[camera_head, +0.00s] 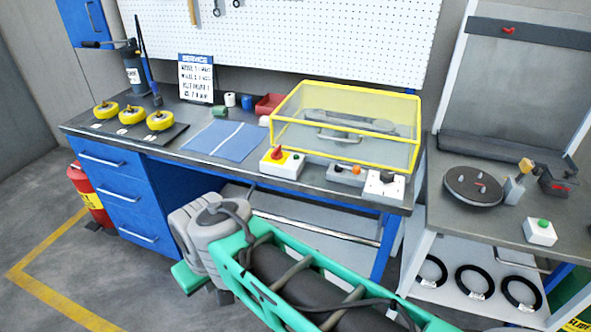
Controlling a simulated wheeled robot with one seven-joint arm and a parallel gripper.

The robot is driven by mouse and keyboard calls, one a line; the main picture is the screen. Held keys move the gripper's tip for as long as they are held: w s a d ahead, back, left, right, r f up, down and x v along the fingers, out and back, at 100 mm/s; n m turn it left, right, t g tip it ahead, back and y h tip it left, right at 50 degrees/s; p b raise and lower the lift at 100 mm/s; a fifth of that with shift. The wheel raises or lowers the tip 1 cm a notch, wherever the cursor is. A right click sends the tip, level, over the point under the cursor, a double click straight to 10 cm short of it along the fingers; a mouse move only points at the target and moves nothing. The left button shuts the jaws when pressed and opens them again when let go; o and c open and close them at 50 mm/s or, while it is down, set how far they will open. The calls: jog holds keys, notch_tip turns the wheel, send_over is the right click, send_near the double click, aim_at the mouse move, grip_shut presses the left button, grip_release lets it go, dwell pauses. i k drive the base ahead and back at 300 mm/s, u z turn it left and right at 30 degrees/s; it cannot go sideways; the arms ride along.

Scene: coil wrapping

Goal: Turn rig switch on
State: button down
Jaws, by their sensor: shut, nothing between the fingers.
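Several controls stand along the bench's front edge by a yellow-framed clear guard box (350,115). At the left is a white box with a red knob on a yellow plate (281,162). In the middle is a low grey box with an orange and a dark button (346,173). At the right is a white box with a black knob (384,185). No label shows which is the rig switch, and I cannot tell the knobs' on or off positions. My gripper is not visible; only what looks like my grey and green arm shows at the bottom centre.
The workbench (240,172) also bears a blue cloth (222,140), yellow round items (131,115) and a service sign (196,78). A side table (460,222) at right holds a dark disc (473,187) and a green-button box (540,232). A red extinguisher (92,200) stands at left.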

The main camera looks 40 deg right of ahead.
aim_at(276, 154)
jog(key=z, duration=1.4)
jog(key=i, duration=0.3)
jog(key=u, duration=0.3)
jog(key=k, duration=0.6)
jog(key=u, duration=0.45)
jog(key=i, duration=0.8)
jog(key=u, duration=0.35)
